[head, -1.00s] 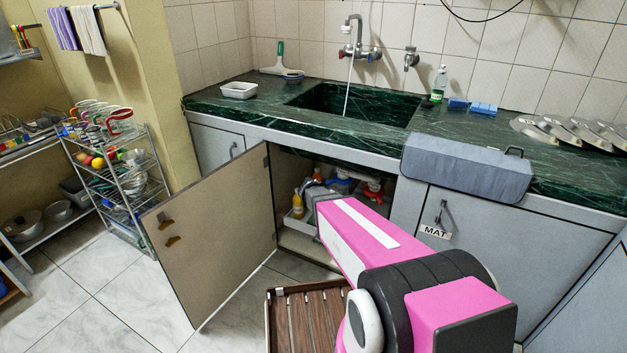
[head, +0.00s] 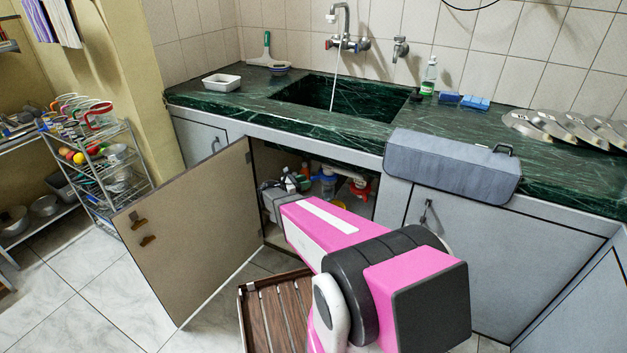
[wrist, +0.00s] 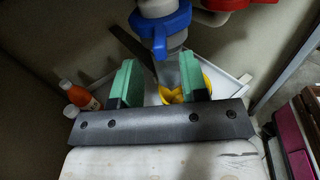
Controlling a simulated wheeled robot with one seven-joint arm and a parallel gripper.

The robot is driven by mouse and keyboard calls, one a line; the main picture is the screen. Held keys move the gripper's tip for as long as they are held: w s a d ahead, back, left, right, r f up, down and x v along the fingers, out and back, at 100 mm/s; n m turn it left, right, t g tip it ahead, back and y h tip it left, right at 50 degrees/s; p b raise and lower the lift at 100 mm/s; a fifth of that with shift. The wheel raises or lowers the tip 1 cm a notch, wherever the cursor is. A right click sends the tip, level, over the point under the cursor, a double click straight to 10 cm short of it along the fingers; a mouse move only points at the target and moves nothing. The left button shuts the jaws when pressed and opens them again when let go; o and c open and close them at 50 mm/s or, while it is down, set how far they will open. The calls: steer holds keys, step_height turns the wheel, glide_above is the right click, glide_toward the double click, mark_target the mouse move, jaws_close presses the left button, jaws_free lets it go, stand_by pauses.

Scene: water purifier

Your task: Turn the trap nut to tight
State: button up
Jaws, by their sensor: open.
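Under the sink, a blue winged nut (wrist: 160,25) sits on a grey pipe at the top centre of the wrist view. It also shows small in the head view (head: 326,181). A red nut or fitting (wrist: 235,3) is at the upper right; it shows in the head view too (head: 360,190). I cannot tell which one is the trap nut. My gripper (wrist: 160,78) is open, with its green fingers apart and below the blue nut in the picture. The grey pipe's lower end shows between the fingers. In the head view my fingertips are hidden inside the cabinet.
A yellow piece (wrist: 172,93) and a white tray (wrist: 228,88) lie below the pipe. An orange bottle (wrist: 77,95) stands at the left. The cabinet door (head: 190,237) is open to the left. A slatted wooden crate (head: 275,312) is on the floor. Water runs from the tap (head: 338,45).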

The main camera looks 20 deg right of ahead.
mark_target(314, 180)
steer(key=shift+w+d, duration=0.25)
steer(key=shift+d, duration=1.05)
steer(key=shift+w+d, duration=0.2)
steer(key=shift+d, duration=1.05)
jaws_close()
